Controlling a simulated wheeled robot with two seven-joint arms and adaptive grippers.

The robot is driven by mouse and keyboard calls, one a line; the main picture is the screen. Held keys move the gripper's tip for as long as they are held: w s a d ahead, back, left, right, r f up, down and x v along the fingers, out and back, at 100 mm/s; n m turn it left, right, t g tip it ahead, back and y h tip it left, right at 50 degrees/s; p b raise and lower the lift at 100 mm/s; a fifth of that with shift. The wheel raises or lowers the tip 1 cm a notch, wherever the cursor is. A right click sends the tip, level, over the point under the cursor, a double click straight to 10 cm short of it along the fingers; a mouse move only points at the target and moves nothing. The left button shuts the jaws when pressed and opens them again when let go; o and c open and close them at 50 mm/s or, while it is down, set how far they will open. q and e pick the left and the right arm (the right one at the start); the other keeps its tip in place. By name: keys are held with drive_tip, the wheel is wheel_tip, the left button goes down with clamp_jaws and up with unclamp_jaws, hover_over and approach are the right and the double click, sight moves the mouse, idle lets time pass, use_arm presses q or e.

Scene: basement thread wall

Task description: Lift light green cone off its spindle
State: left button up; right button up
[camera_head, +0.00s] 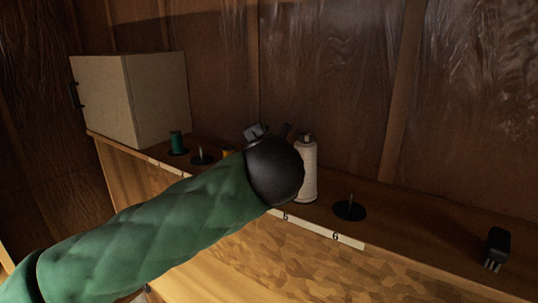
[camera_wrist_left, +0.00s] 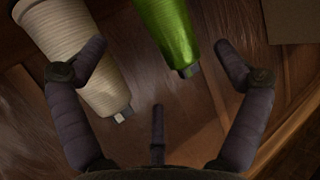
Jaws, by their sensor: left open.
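In the left wrist view the light green cone (camera_wrist_left: 168,32) stands between the tips of my left gripper (camera_wrist_left: 161,48), nearer the right finger. A grey piece shows at its narrow end. The gripper is open, and I cannot tell whether it touches the cone. A cream cone (camera_wrist_left: 78,45) is beside it, partly behind the left finger. In the head view my left gripper (camera_head: 270,131) is mostly hidden behind my dark wrist. The light green cone is hidden there. The white cone (camera_head: 307,170) stands just right of the wrist.
A dark green spool (camera_head: 177,142) and an empty spindle (camera_head: 202,155) are on the shelf (camera_head: 405,222) at left. A yellow-orange thing (camera_head: 228,153) is partly hidden. Another empty spindle (camera_head: 349,209) is right. A pale cabinet (camera_head: 155,92) and a black pronged object (camera_head: 497,245) stand at the ends.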

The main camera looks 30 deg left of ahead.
use_arm(q)
drive_tip(key=x, duration=0.4)
drive_tip(key=shift+a+p, duration=0.15)
drive_tip(key=shift+p, duration=0.15)
drive_tip(key=shift+w+a+f+p, duration=0.15)
drive_tip(key=shift+w+a+p, duration=0.15)
drive_tip(key=shift+w+a, duration=0.05)
drive_tip(key=p+x, duration=0.1)
drive_tip(key=x, duration=0.2)
drive_tip(key=shift+w+a, duration=0.1)
drive_tip(key=shift+w+a+f, duration=0.1)
drive_tip(key=shift+w+f, duration=0.15)
drive_tip(key=shift+w, duration=0.1)
use_arm(e)
drive_tip(key=shift+s+r, duration=0.2)
drive_tip(key=shift+r, duration=1.05)
use_arm(q)
drive_tip(key=shift+s, duration=0.15)
drive_tip(key=c, duration=1.3)
